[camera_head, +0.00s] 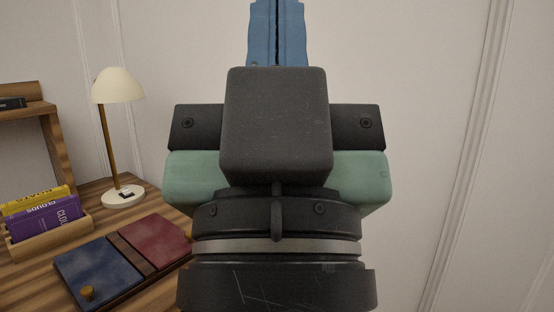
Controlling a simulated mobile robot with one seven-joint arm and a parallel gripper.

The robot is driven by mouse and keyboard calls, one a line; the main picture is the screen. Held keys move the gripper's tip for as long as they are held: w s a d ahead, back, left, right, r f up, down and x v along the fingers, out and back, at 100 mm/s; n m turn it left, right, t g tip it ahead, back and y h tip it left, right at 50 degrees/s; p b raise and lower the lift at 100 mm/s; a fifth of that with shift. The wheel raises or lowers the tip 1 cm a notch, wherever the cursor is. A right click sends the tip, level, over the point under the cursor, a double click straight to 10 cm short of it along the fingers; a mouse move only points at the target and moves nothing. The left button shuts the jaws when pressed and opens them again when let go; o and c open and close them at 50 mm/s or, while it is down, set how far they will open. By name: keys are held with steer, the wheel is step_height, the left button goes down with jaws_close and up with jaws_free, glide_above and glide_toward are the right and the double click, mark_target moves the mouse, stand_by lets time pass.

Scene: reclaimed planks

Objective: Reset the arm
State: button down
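My gripper (277,8) fills the middle of the head view, close to the camera and pointing up. Its two blue fingers reach the top edge of the picture, side by side with only a thin dark line between them. It looks shut, and nothing shows between the fingers. The black and green gripper body hides much of the wall and the right part of the desk.
At the left is a wooden desk (82,196) with a lamp (118,90), a wooden book holder (50,237) with purple and yellow books, and a blue and red board (100,270) bearing a small brass knob (87,293). A pale wall (430,60) stands behind; the right side looks clear.

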step_height(320, 180, up, 33)
steer(key=p, duration=3)
steer(key=shift+p, duration=0.35)
steer(key=shift+w+r, duration=0.1)
